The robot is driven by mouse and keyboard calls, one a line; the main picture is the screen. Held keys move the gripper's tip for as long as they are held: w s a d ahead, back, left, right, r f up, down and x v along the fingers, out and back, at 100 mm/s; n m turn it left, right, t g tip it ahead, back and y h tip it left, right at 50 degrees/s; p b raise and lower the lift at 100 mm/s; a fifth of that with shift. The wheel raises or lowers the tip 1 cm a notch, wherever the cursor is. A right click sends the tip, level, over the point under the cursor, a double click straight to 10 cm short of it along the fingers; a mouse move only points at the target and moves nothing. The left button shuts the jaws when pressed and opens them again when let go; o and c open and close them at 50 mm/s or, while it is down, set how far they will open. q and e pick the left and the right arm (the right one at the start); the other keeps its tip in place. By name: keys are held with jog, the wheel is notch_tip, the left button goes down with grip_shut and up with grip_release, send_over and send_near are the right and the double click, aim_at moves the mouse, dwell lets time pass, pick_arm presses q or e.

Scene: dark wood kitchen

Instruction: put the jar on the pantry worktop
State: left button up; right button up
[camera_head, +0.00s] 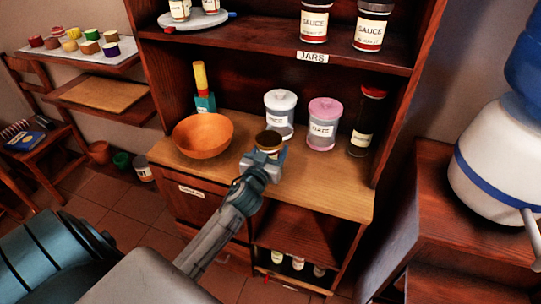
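A small jar with a brown lid (268,139) is at the front middle of the light wood pantry worktop (335,196). Its lower part is hidden by my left gripper (266,158), whose fingers are around it and look shut on it. I cannot tell whether the jar's base touches the worktop. My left arm reaches in from the lower left. My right gripper is not in view.
An orange bowl (203,136) stands left of the jar. Behind it are a white-lidded jar (280,115), a pink-lidded jar (322,125) and a dark bottle (365,122). The shelf labelled JARS (312,57) is above. The worktop's front right is clear.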

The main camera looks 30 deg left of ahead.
aim_at(271, 157)
pick_arm(q)
jog(key=shift+w+a, duration=0.2)
jog(key=shift+a, duration=0.05)
jog(key=shift+f, duration=1.7)
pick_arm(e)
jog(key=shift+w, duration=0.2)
pick_arm(q)
jog(key=o, duration=1)
jog(key=shift+f, duration=0.1)
jog(key=shift+o, duration=1.4)
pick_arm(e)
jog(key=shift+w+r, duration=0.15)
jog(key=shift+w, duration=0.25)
